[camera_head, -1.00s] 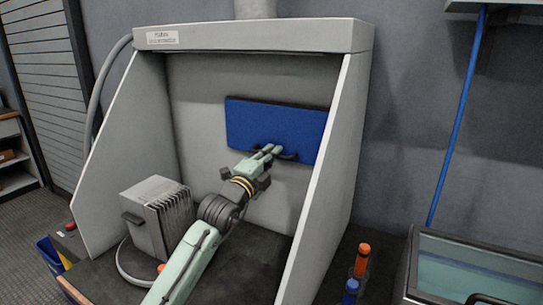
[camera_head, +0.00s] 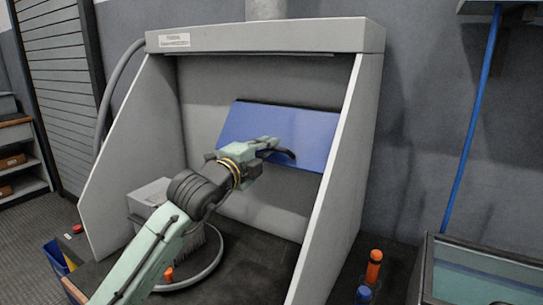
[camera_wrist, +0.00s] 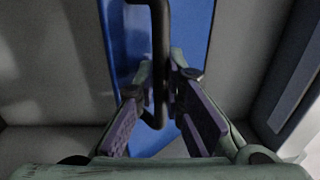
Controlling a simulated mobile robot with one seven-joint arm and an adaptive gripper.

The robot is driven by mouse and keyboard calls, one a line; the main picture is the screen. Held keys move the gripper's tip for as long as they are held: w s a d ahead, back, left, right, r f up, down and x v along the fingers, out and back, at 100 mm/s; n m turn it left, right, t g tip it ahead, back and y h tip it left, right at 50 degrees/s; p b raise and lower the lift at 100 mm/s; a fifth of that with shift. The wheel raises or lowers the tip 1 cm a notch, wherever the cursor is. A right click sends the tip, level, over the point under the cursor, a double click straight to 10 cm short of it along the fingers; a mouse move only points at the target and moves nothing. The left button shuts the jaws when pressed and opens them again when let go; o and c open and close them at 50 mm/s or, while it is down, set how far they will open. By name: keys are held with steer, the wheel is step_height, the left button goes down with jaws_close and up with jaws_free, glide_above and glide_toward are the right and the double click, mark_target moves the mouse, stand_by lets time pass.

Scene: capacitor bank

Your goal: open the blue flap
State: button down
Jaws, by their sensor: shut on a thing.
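The blue flap (camera_head: 312,128) is a wide panel on the back wall of the grey hood. Its lower edge stands out from the wall, so it is tilted partly open. Its black handle (camera_head: 288,154) is on the lower part of the front. My gripper (camera_head: 270,146) is at this handle, shut on it. In the wrist view the handle (camera_wrist: 161,45) runs down between the two fingers of my gripper (camera_wrist: 163,95), with the blue flap (camera_wrist: 125,55) behind. The fingers hide part of the handle in the head view.
The hood's right side wall (camera_head: 335,185) stands close to the right of the flap. A grey finned box (camera_head: 150,200) with a cable sits on the dark bench, partly behind my arm. Orange-capped (camera_head: 374,265) and blue-capped items stand outside at right.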

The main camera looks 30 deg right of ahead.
step_height(320, 180, up, 9)
steer(key=s+a+g+y+p, duration=0.1)
steer(key=y+p, duration=0.3)
steer(key=p, duration=0.4)
steer(key=shift+a+g, duration=0.45)
steer(key=shift+g, duration=0.25)
steer(key=shift+f, duration=0.1)
steer(key=c, duration=1.7)
jaws_free()
steer(key=shift+o, duration=0.2)
steer(key=v, duration=1.2)
